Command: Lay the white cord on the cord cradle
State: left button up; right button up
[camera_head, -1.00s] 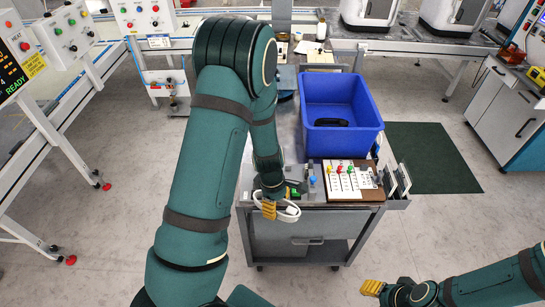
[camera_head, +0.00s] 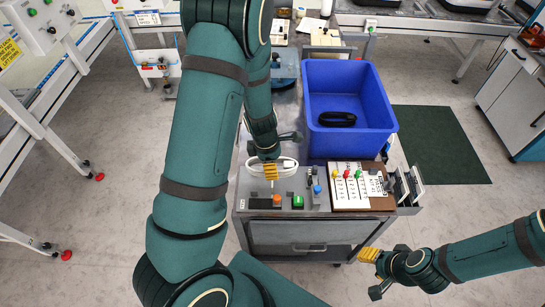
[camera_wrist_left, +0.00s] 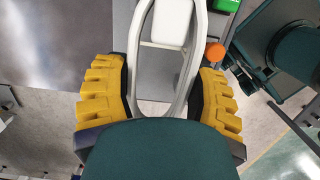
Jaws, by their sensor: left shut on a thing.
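My left gripper (camera_head: 270,172) is above the front left of the cart top, shut on the white cord (camera_head: 288,162). In the left wrist view the cord (camera_wrist_left: 137,50) runs as a long loop between the yellow fingers (camera_wrist_left: 165,100), with a pale rounded block inside the loop. I cannot clearly make out the cord cradle; the gripper and cord cover part of this area. My right gripper (camera_head: 370,255) is in front of the cart, away from the cord; its finger gap is not clear.
A blue bin (camera_head: 350,88) holding a black object stands behind. Racks (camera_head: 410,187) hang at the right edge.

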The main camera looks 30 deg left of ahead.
aim_at(274, 184)
pick_arm(q)
jog(key=shift+s+f+b, duration=0.1)
jog(key=shift+f+b, duration=0.45)
jog(key=shift+b, duration=0.05)
jog(key=shift+f+b, duration=0.65)
jog(key=shift+b, duration=0.05)
notch_tip(274, 184, down, 2)
jog(key=shift+f+b, duration=0.1)
jog(key=shift+b, duration=1)
jog(key=shift+f+b, duration=1.35)
jog(key=shift+f, duration=0.5)
jog(key=o, duration=1.4)
jog(key=shift+c, duration=0.2)
jog(key=r, duration=0.4)
jog(key=a+r, duration=0.1)
jog(key=r, duration=0.7)
jog(key=shift+s+a, duration=0.3)
jog(key=shift+s, duration=0.05)
